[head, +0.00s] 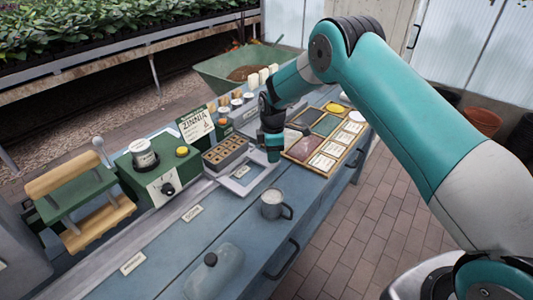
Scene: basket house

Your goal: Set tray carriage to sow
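A brown seed tray (226,152) with several round holes sits in a dark carriage on the pale rail that runs along the bench. A light grey frame or plate (243,176) with a small label lies just in front of it. Another label (193,213) lies further along the bench towards the lower left, and a third (133,262) beyond it; their print is too small to read surely. My gripper (273,157) points down just right of the tray and the grey plate. Its fingers are seen edge-on, so their gap and any contact are hidden.
A green box (160,172) with a knob and yellow button stands left of the tray, beside a wooden-handled green device (80,208). A grey mug (272,204) and a glass cloche (214,272) stand at the front. A wooden seed-packet case (325,138) lies right of my gripper.

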